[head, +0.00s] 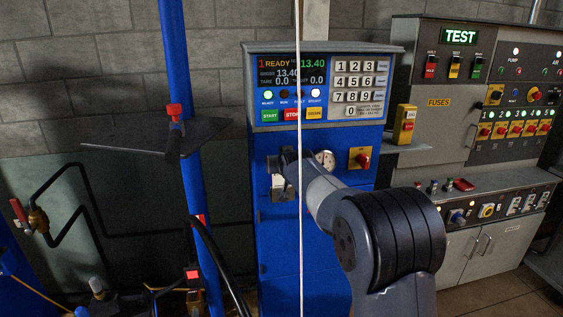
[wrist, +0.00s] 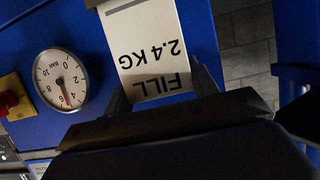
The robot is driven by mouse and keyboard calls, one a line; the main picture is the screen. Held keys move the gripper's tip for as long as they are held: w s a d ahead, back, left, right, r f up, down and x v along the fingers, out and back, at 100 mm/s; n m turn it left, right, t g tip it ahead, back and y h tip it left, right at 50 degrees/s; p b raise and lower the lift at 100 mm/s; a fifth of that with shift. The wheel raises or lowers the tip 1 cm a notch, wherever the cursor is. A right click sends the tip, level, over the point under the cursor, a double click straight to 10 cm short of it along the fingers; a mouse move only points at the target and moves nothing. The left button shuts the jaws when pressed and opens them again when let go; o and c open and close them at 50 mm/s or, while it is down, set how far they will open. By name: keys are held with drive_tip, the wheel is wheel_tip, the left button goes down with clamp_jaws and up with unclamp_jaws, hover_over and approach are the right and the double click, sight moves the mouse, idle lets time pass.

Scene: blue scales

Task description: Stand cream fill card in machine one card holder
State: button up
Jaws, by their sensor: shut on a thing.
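The cream fill card (wrist: 152,50) fills the top middle of the wrist view, its print "FILL 2.4 KG" upside down. My gripper (wrist: 162,92) is shut on the card's printed end, with a dark finger at each side. The card's far end meets a dark edge at the top of the picture, which may be part of the card holder; I cannot tell whether they touch. In the head view my gripper (head: 287,165) is at the front of the blue machine (head: 320,215), below its keypad. The holder is not clearly visible there, and my arm covers part of that area.
A round pressure gauge (wrist: 61,80) and a red knob on a yellow plate (head: 361,160) are on the machine's front, close to my gripper. A blue post (head: 180,90) with a dark plate stands at left. A grey control cabinet (head: 460,120) stands at right.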

drive_tip(key=shift+f+b, duration=0.8)
drive_tip(key=shift+f, duration=0.1)
idle(0.4)
drive_tip(key=o, duration=1)
drive_tip(key=shift+o, duration=0.2)
drive_tip(key=b+v, duration=0.2)
drive_tip(key=v, duration=0.9)
drive_tip(key=shift+b, duration=0.35)
drive_tip(key=shift+w, duration=0.1)
drive_tip(key=p+x, duration=0.3)
drive_tip(key=x, duration=0.7)
drive_tip(key=shift+w+r, duration=0.15)
drive_tip(key=shift+w, duration=0.15)
drive_tip(key=shift+a, duration=0.1)
